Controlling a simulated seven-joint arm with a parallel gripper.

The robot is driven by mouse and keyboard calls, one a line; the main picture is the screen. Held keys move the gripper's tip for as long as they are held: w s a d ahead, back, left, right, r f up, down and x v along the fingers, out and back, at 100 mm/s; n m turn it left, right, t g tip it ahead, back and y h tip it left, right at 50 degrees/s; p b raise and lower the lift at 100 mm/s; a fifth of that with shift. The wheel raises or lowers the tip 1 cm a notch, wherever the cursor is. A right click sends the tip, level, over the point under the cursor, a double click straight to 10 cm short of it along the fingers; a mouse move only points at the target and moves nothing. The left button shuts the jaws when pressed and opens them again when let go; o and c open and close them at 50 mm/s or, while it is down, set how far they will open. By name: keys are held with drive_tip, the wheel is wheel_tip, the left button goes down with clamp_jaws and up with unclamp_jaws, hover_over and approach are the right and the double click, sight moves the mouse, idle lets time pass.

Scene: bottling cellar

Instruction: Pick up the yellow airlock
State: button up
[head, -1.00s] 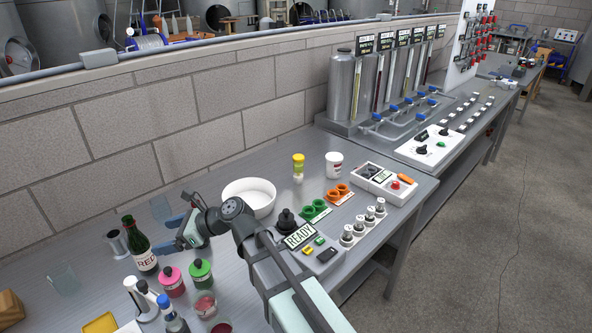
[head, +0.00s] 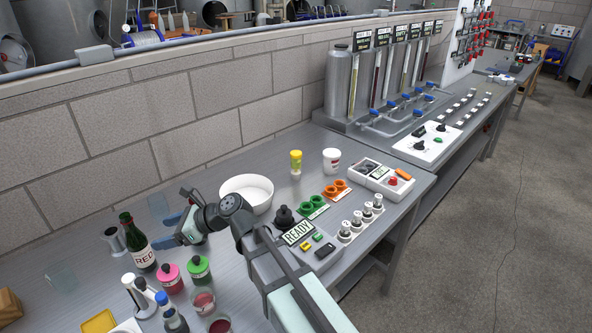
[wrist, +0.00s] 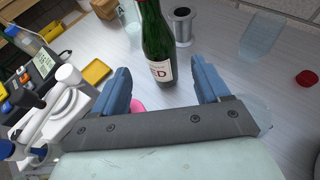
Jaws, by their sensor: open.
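A small upright object with a yellow top and a paler lower part (head: 295,163) stands on the steel bench behind the white bowl in the head view. It looks like the yellow airlock, though it is small there. I cannot make it out in the wrist view. My gripper (head: 168,231) is open and empty, left of the bowl and well left of the yellow object. Its blue fingers (wrist: 160,88) point toward a dark green bottle with a RED label (wrist: 156,45), which stands beyond the fingertips in the wrist view.
The white bowl (head: 262,194) stands between my gripper and the yellow object. A white cup (head: 332,161) stands just right of the yellow object. Pink (head: 171,277) and green-capped (head: 199,269) jars stand near my gripper. The block wall (head: 200,125) runs behind the bench.

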drive_tip(key=w+d+r+n+t+h, duration=0.15)
drive_tip(key=w+d+r, duration=0.25)
drive_tip(key=w+d, duration=0.7)
drive_tip(key=w+d+r+n+t+h, duration=0.1)
drive_tip(key=w+d+r+n+h, duration=0.3)
drive_tip(key=w, duration=1.3)
drive_tip(key=w+d+r+n+t+h, duration=0.1)
drive_tip(key=w+d+r+t, duration=0.15)
drive_tip(key=w+d, duration=0.9)
drive_tip(key=n+g+h, duration=0.5)
drive_tip(key=n+h, duration=0.2)
drive_tip(key=n, duration=2.3)
hover_over(295, 160)
drive_tip(key=w, duration=0.2)
drive_tip(key=f, duration=0.2)
drive_tip(key=shift+n, duration=0.25)
drive_tip(key=f, duration=0.8)
drive_tip(key=shift+w+d+f, duration=0.1)
drive_tip(key=shift+w+d, duration=0.05)
drive_tip(key=shift+d, duration=0.1)
drive_tip(key=shift+a+f, duration=0.15)
drive_tip(key=shift+f, duration=1.2)
drive_tip(key=shift+a+f, duration=0.1)
drive_tip(key=shift+f, duration=1.2)
